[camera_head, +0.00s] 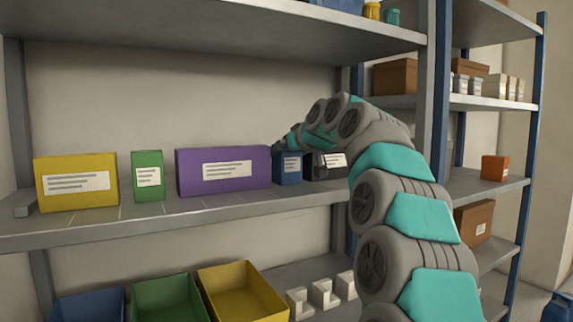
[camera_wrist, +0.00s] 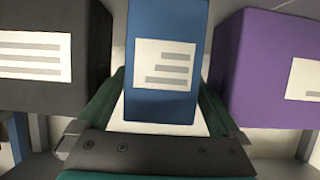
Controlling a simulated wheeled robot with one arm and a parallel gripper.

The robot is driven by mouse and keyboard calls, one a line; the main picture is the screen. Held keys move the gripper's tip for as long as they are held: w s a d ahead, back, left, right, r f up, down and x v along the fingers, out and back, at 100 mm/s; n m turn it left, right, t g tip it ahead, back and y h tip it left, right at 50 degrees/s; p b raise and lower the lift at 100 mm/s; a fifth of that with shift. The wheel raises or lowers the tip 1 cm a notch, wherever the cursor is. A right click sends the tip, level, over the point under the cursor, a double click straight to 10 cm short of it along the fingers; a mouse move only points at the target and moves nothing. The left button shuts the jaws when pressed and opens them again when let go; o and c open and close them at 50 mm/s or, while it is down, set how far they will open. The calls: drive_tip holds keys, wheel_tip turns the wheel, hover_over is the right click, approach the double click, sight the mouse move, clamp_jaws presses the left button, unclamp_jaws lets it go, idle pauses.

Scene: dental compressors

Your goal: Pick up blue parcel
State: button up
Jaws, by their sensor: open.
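The blue parcel (camera_head: 288,177) is a small upright box with a white label. It stands on the middle shelf between a purple box (camera_head: 190,172) and a black box (camera_head: 318,172). My gripper (camera_head: 288,142) is at the end of my arm, by the top of the blue parcel in the head view, where its fingers are small and hard to make out. In the wrist view my gripper (camera_wrist: 162,110) is open, with a dark green finger on each side of the blue parcel (camera_wrist: 154,105). I cannot tell whether either finger touches it.
The purple box (camera_wrist: 262,70) and the black box (camera_wrist: 90,60) flank the fingers closely in the wrist view. A green box (camera_head: 147,160) and a yellow box (camera_head: 75,165) stand farther left on the shelf (camera_head: 130,222). Another shelf (camera_head: 200,30) hangs above. Open bins (camera_head: 235,280) sit below.

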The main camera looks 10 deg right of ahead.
drive_tip(key=shift+w+a+f, duration=0.2)
drive_tip(key=shift+w, duration=0.45)
drive_tip(key=c, duration=1.4)
